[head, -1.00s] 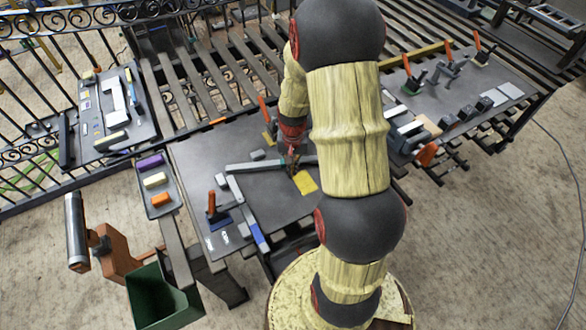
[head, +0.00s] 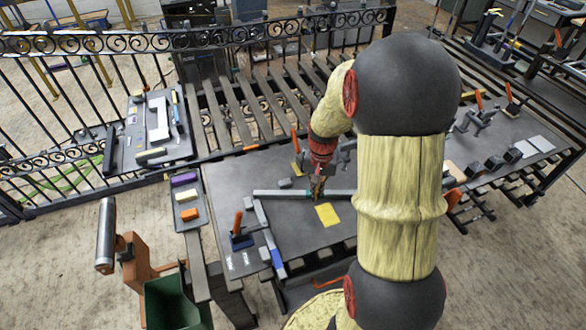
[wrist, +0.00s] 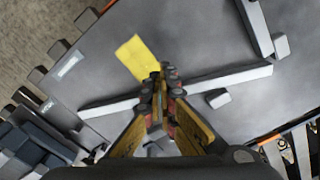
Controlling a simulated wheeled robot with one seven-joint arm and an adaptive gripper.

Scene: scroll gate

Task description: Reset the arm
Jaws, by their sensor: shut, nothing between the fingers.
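My gripper (head: 317,190) is at the end of my bent arm, low over the dark work table (head: 300,235), close to a long grey bar (head: 275,194). In the wrist view my gripper (wrist: 160,75) has its fingers together with nothing between them. The grey bar (wrist: 235,77) passes beside and behind the fingers there. I cannot tell whether the fingertips touch the bar or table. A yellow sheet (head: 327,214) lies just in front of the gripper, and it also shows in the wrist view (wrist: 136,58).
A second bar with a blue part (head: 272,245) and an orange-handled clamp (head: 239,230) lie left. A tray with coloured blocks (head: 189,222) stands beside the table. A green bin (head: 170,303) is front left. A black scroll fence (head: 60,45) runs behind. My arm hides the table's right part.

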